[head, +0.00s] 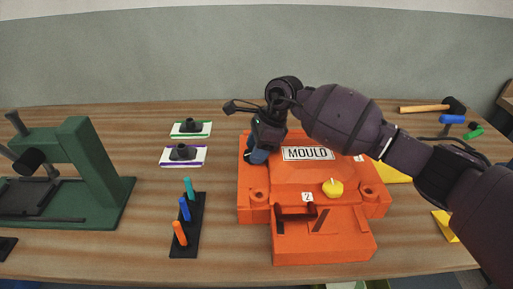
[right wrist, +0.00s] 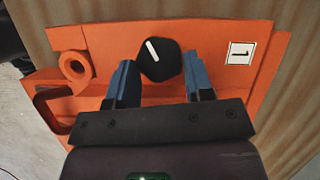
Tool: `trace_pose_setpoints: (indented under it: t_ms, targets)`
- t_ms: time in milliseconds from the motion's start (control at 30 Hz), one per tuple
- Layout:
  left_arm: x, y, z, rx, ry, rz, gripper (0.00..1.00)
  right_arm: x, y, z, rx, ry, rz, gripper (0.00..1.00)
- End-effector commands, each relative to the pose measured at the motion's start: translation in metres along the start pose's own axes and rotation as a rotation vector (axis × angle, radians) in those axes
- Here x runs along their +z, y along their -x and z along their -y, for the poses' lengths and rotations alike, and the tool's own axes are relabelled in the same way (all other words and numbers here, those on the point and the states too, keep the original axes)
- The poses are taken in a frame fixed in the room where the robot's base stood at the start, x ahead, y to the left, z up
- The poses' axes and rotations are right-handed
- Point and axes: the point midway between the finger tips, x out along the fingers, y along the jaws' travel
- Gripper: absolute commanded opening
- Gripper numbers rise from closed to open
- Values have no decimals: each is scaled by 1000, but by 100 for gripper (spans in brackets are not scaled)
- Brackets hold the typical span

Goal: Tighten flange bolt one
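The orange mould (head: 325,245) lies on the table under a plate reading MOULD. In the right wrist view, flange bolt one is a round black head (right wrist: 160,60) with a white line, tilted from upright in the picture. A label with the digit 1 (right wrist: 240,53) is to its right. My right gripper (head: 256,156) reaches down to the mould's back left corner. Its two blue fingers (right wrist: 160,68) stand on either side of the bolt head and appear to touch it. The gripper hides the bolt in the head view. My left gripper is out of view.
A yellow knob (head: 333,188) and a label with the digit 2 (head: 307,197) are on the mould. A black rack with coloured pegs (head: 185,240) stands left of it, and a green press (head: 90,170) further left. A hammer (head: 425,108) lies at the back right.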

Motion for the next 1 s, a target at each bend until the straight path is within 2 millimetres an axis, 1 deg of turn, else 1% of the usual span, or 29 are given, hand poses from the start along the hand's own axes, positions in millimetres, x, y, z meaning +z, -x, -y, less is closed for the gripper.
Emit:
trace_pose_setpoints:
  t_ms: [167,400,600,933,967,1000]
  targets:
    - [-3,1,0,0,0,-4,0,0,1,0,-6,-12,-1,24]
    - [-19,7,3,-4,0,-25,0,2,6,-2,-69,-153,-2,24]
    - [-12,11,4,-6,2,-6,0,1,3,-3,-104,-242,-2,24]
    - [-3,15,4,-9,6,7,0,0,1,-3,-107,-255,0,24]
    - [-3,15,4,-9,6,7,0,0,1,-3,-107,-255,0,49]
    - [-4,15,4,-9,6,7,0,0,1,-3,-107,-255,1,55]
